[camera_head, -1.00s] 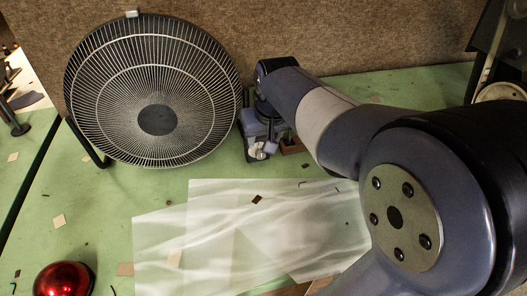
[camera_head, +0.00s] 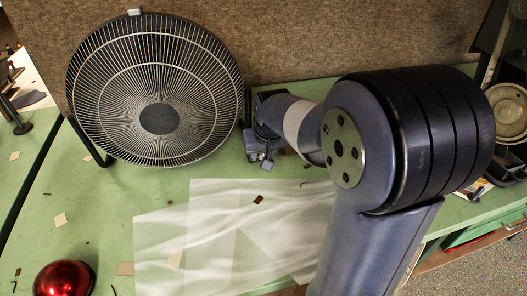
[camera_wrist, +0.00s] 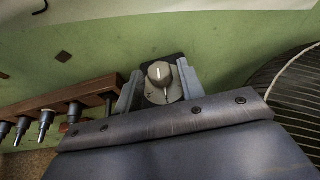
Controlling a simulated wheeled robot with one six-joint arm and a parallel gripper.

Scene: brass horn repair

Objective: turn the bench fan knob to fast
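The bench fan (camera_head: 158,85) stands upright at the back left of the bench, and the edge of its grille (camera_wrist: 298,90) shows at the right of the wrist view. The fan knob (camera_wrist: 159,73), rounded with a pale pointer line, sits on a light dial plate over a dark base. My gripper (camera_wrist: 158,86) is open, with one finger on each side of the knob. I cannot tell whether either finger touches it. In the head view my gripper (camera_head: 262,148) is low beside the fan's right edge, and the knob cannot be made out there.
A wooden rack (camera_wrist: 60,104) with several metal tools stands close beside my gripper. Translucent sheets (camera_head: 225,235) lie on the green bench (camera_head: 95,215), with small scraps around. A red dome (camera_head: 65,278) is at the front left. A brown partition (camera_head: 300,40) rises behind.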

